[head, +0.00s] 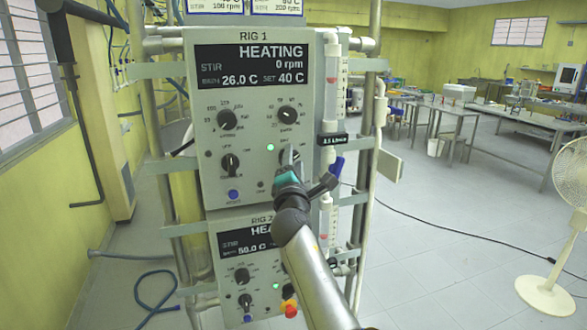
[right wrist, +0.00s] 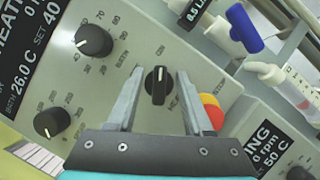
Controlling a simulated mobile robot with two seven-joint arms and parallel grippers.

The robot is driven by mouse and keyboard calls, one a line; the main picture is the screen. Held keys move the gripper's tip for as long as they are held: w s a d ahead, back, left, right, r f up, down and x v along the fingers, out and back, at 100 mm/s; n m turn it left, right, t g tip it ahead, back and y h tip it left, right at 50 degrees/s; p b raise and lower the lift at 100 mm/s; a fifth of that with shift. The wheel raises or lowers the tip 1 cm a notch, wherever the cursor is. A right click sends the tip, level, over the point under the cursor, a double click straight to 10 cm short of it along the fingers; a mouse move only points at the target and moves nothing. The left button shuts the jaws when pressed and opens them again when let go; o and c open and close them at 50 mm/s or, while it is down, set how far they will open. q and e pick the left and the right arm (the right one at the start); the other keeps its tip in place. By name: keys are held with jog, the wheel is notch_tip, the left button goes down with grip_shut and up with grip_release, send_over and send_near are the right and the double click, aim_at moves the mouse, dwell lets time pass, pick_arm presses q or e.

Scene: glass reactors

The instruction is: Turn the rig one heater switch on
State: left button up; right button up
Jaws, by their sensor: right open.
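The rig one panel (head: 212,185) is a light grey box whose display (head: 250,64) reads HEATING, 0 rpm, 26.0 C and set 40 C. A green light (head: 270,147) glows on it. My right gripper (head: 289,158) is at its lower right and covers the switch there in the head view. In the right wrist view, that black switch (right wrist: 158,85) has a white pointer line pointing up in the picture. The open fingers of my right gripper (right wrist: 158,98) stand either side of it, with gaps showing. Contact cannot be told. My left gripper is out of view.
Two dials (head: 228,119) (head: 288,114) and a lower left switch (head: 230,163) share the panel. A red and yellow button (right wrist: 212,108) and blue valve handle (right wrist: 243,28) are close by. The rig two panel (head: 232,265) is below. A white fan (head: 560,200) stands right on open floor.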

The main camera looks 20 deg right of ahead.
jog(key=v, duration=1.5)
jog(key=shift+b, duration=0.4)
jog(key=shift+s, duration=0.1)
jog(key=s+a+f+m+g+y+b, duration=0.2)
jog(key=f+g+b, duration=0.1)
jog(key=f, duration=1.6)
jog(key=s+a+f+m+g+y+b, duration=0.1)
jog(key=f+g+y+b, duration=0.2)
jog(key=f, duration=1.6)
jog(key=s+f+m+g+y+b, duration=0.1)
jog(key=s+f+m+g+b, duration=0.15)
jog(key=s+f, duration=0.65)
jog(key=s+f+m+g+b, duration=0.25)
jog(key=s+f, duration=0.25)
jog(key=f, duration=0.8)
jog(key=s+d+f+m+g+b, duration=0.1)
jog(key=s+d+f+m+g, duration=0.1)
jog(key=s+f, duration=0.4)
jog(key=s+d+f+m+g+b, duration=0.2)
jog(key=s+f+m, duration=0.2)
jog(key=s, duration=1.1)
jog(key=s+d+f+m+g+b, duration=0.1)
jog(key=s+d+f+m+g, duration=0.1)
jog(key=s+f, duration=0.8)
jog(key=shift+s+d+m+g+b, duration=0.35)
jog(key=shift+s+m+g, duration=0.25)
jog(key=shift+m, duration=0.1)
jog(key=shift+w+f, duration=0.1)
